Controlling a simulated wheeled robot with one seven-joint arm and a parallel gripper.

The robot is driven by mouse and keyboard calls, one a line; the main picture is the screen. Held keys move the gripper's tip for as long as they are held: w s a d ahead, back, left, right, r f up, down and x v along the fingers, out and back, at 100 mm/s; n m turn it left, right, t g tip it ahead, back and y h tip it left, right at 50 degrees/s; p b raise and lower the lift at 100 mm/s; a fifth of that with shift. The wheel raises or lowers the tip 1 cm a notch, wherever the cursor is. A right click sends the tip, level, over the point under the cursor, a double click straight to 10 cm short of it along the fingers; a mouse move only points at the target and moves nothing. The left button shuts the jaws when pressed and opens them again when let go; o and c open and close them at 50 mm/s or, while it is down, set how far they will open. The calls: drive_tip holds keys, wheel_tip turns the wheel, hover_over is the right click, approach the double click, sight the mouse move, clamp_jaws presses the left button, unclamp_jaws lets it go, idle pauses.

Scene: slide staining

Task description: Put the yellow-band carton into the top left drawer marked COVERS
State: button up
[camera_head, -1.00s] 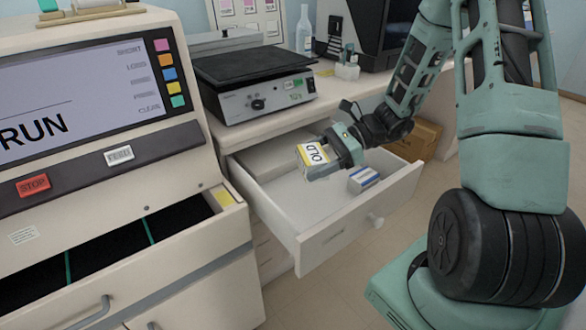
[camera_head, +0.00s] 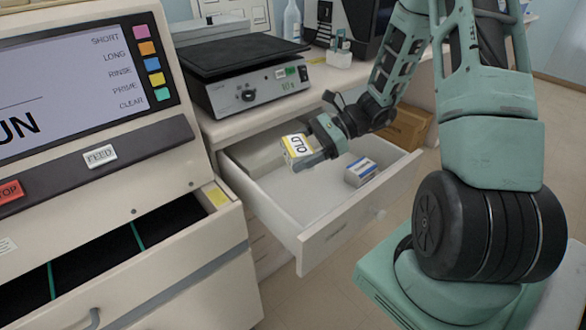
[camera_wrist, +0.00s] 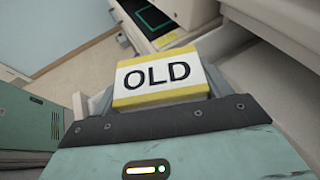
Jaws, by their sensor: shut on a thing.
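The yellow-band carton (camera_head: 298,148), white with yellow edges and the word OLD on it, is held in my gripper (camera_head: 312,152). It also fills the middle of the wrist view (camera_wrist: 160,78). My gripper is shut on it, with the carton over the open white drawer (camera_head: 330,222) below the bench. I cannot tell whether the carton touches anything in the drawer. The drawer's front label is too small to read. A blue-and-white carton (camera_head: 361,172) lies in the drawer, to the right of my gripper.
A stainer (camera_head: 90,140) with a screen and an open compartment tray (camera_head: 110,262) stands at the left. A black-topped hotplate-like device (camera_head: 258,95) sits on the bench above the drawer. A cardboard box (camera_head: 405,128) stands behind the drawer. The drawer's front part is clear.

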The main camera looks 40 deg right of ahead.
drive_tip(key=b, duration=0.3)
hover_over(299, 204)
wheel_tip(299, 204, down, 5)
drive_tip(key=f, duration=0.6)
drive_tip(key=f+b, duration=0.1)
drive_tip(key=f, duration=0.3)
drive_tip(key=shift+a, duration=0.3)
drive_tip(key=o, duration=1)
drive_tip(key=shift+d+r, duration=0.15)
drive_tip(key=shift+d, duration=0.05)
drive_tip(key=v, duration=0.7)
